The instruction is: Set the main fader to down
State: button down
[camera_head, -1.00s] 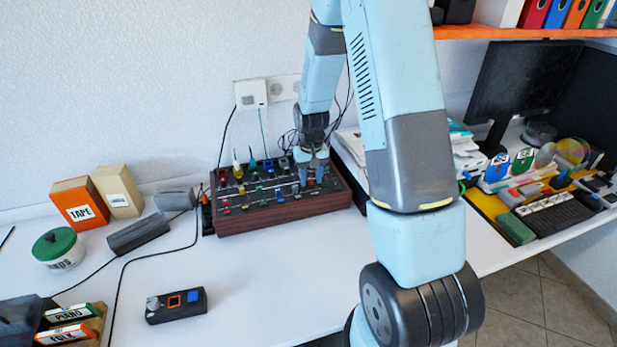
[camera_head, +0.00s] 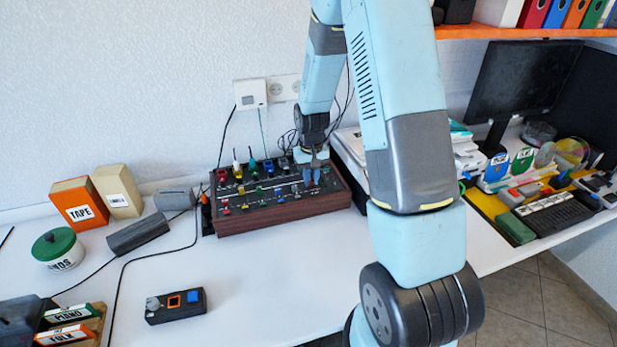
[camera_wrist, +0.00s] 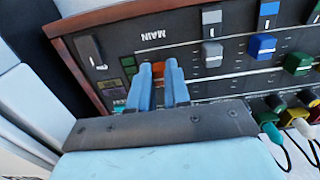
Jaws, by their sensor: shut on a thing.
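The mixer (camera_head: 290,207) is a dark panel in a wooden case at the back of the desk. The upside-down word MAIN shows on it in the wrist view (camera_wrist: 153,36). My gripper (camera_head: 312,174) points down at the panel's right part. In the wrist view its two blue fingers (camera_wrist: 163,75) are shut on an orange-red cap (camera_wrist: 158,69) just beside the MAIN label, which I take as the main fader. The fingers hide most of the cap and its slot, so I cannot tell its exact position.
Close by on the panel are a grey fader cap (camera_wrist: 212,53), a blue one (camera_wrist: 262,46) and a green one (camera_wrist: 298,63). Several coloured plugs with cables (camera_wrist: 296,115) stand along one side. A small control box (camera_head: 176,306) lies on the front desk, with clear desk around it.

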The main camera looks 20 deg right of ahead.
aim_at(312, 188)
jog(key=shift+s, duration=0.75)
jog(key=c, duration=1.1)
grip_release()
jog(key=shift+r, duration=0.1)
jog(key=shift+r, duration=6.8)
